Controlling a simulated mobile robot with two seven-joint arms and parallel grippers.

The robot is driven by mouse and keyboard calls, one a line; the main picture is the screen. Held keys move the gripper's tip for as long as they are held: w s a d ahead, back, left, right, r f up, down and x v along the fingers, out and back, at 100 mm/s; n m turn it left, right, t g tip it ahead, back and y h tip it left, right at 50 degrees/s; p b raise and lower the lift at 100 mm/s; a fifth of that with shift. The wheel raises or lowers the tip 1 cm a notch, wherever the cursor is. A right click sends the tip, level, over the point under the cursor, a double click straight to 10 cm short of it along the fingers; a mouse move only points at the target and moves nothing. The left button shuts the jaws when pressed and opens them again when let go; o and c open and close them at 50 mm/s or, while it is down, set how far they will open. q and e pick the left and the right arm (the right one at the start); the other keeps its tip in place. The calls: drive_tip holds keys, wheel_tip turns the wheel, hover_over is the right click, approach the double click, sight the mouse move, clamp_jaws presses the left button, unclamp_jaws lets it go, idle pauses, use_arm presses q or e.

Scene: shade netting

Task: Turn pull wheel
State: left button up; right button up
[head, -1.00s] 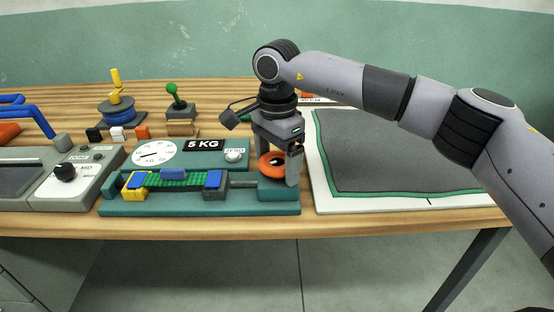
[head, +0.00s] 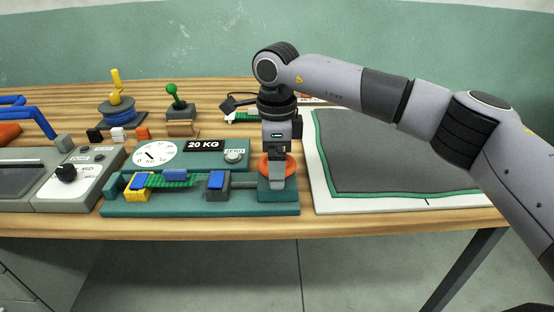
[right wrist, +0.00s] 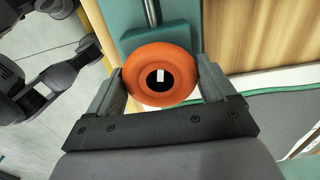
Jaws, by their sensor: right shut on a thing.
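The orange pull wheel (head: 290,166) sits at the right end of the teal tester base (head: 150,208). In the right wrist view the wheel (right wrist: 160,72) lies between both fingers, its dark hub and white mark showing. My right gripper (head: 278,180) points down and is shut on the wheel; it also shows in the right wrist view (right wrist: 162,88). A green strip (head: 172,181) runs between the yellow clamp (head: 138,187) and the grey sliding clamp (head: 217,185). The display (head: 203,145) reads 20 KG beside a round dial (head: 155,154). My left gripper is not in view.
A framed grey net panel (head: 400,150) lies right of the tester. A control box with a black knob (head: 66,173) stands at left. A blue spool (head: 117,112) and a green-knobbed lever (head: 173,88) stand behind.

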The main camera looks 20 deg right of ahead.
drive_tip(key=shift+m, duration=1.2)
drive_tip(key=shift+r, duration=0.1)
drive_tip(key=o, duration=0.9)
drive_tip(key=shift+a, duration=0.1)
drive_tip(key=shift+c, duration=0.2)
drive_tip(key=shift+r, duration=3.55)
